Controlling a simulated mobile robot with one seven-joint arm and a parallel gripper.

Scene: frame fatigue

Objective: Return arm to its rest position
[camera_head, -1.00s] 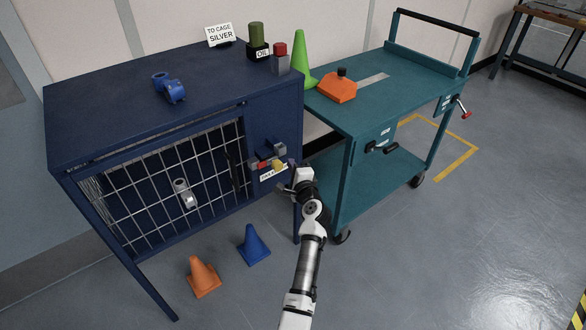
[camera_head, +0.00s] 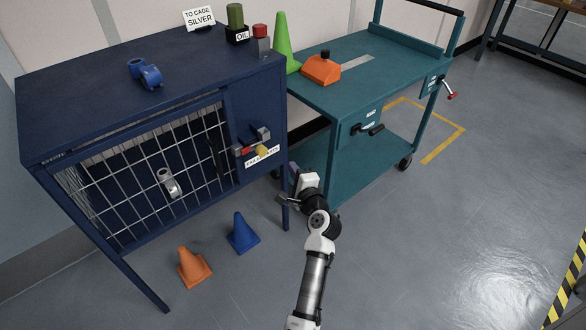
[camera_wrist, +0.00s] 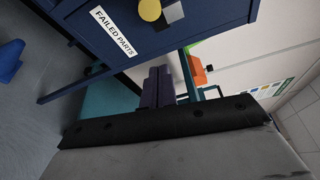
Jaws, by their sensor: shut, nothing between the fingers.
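My arm reaches up from the bottom of the head view, with my gripper (camera_head: 294,172) in front of the gap between the blue cage cabinet (camera_head: 85,75) and the teal cart (camera_head: 330,85). In the wrist view my gripper (camera_wrist: 158,86) shows its two dark fingers together, shut and empty. It appears clear of the cabinet's latch panel, which has a yellow knob (camera_head: 262,151) and a "FAILED PARTS" label (camera_wrist: 117,32). A silver clamp-like part (camera_head: 168,182) is seen behind the closed mesh door (camera_head: 130,185).
On the cabinet top are a blue clamp-like part (camera_head: 146,72), a sign (camera_head: 199,19) and a green cylinder at the OIL block (camera_head: 236,16). A green cone (camera_head: 281,45) and orange block (camera_head: 321,68) stand near the cart's left end. Orange (camera_head: 193,267) and blue (camera_head: 242,234) cones stand on the floor. Floor at right is open.

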